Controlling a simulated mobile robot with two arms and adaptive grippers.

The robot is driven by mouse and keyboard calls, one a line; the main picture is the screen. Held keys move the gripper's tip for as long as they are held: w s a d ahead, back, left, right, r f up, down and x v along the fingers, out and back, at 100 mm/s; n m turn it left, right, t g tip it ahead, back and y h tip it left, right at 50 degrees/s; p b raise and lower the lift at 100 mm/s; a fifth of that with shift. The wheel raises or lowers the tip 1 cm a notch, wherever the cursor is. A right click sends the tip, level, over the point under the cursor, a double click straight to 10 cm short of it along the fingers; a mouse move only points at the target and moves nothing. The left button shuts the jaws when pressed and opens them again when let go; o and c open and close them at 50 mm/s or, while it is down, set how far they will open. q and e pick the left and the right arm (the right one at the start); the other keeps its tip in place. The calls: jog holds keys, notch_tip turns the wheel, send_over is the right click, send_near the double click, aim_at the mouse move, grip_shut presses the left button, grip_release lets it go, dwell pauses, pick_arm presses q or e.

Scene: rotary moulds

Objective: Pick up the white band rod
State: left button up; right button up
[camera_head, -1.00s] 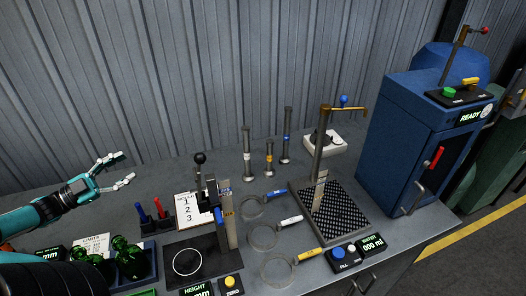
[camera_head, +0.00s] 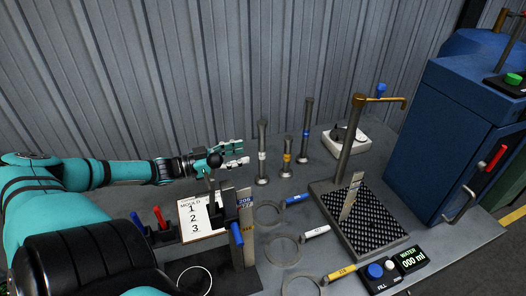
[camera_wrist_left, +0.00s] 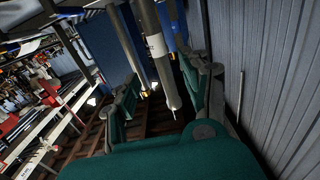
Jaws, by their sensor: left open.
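The white band rod (camera_head: 262,155) is a grey upright rod with a white band, standing on the bench as the leftmost of three rods. It also shows in the left wrist view (camera_wrist_left: 158,52), lying between the two fingers in that picture. My left gripper (camera_head: 242,152) is open, with its fingertips just left of the rod in the head view. I cannot tell whether a finger touches it. In the wrist view the green fingers (camera_wrist_left: 162,98) are spread to either side of the rod's lower part. My right gripper is not in view.
A lever device (camera_head: 236,222) and a mould card (camera_head: 200,218) are in front of the gripper. Ring-shaped tools (camera_head: 284,250) lie nearby. The corrugated wall (camera_head: 150,80) is behind.

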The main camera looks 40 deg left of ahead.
aim_at(262, 148)
pick_arm(q)
jog(key=b+x, duration=0.1)
jog(key=x, duration=0.6)
jog(key=shift+w, duration=0.3)
jog(key=shift+d, duration=0.1)
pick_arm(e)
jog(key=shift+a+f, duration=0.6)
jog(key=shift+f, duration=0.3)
pick_arm(q)
jog(key=shift+c, duration=0.4)
grip_shut()
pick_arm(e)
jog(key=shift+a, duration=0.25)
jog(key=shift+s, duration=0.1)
